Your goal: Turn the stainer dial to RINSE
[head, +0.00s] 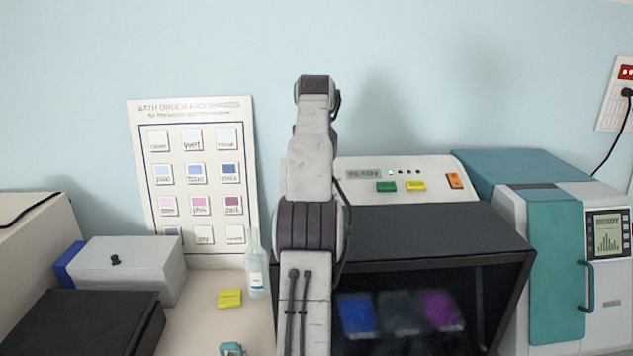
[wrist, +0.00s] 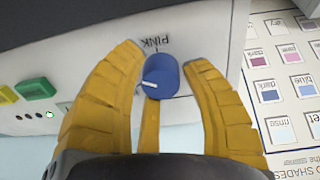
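The stainer (head: 400,165) stands behind my arm in the head view, its lit display reading READY. Its dial (wrist: 162,75) is a blue round knob in the wrist view, with a white pointer mark toward the left of the picture. A label reading PINK shows just above the dial; no RINSE label on the panel is readable. My gripper (wrist: 165,62) is open, with yellow fingers on the left and right of the dial and a third below it. Gaps show between the side fingers and the dial. In the head view my arm hides the dial and gripper.
Green (head: 386,186), yellow (head: 415,186) and orange (head: 454,181) buttons sit on the stainer panel. A bath-order chart (head: 195,180) leans on the wall at left. A clear bottle (head: 257,270) stands close left of my arm. A teal machine (head: 560,250) stands right.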

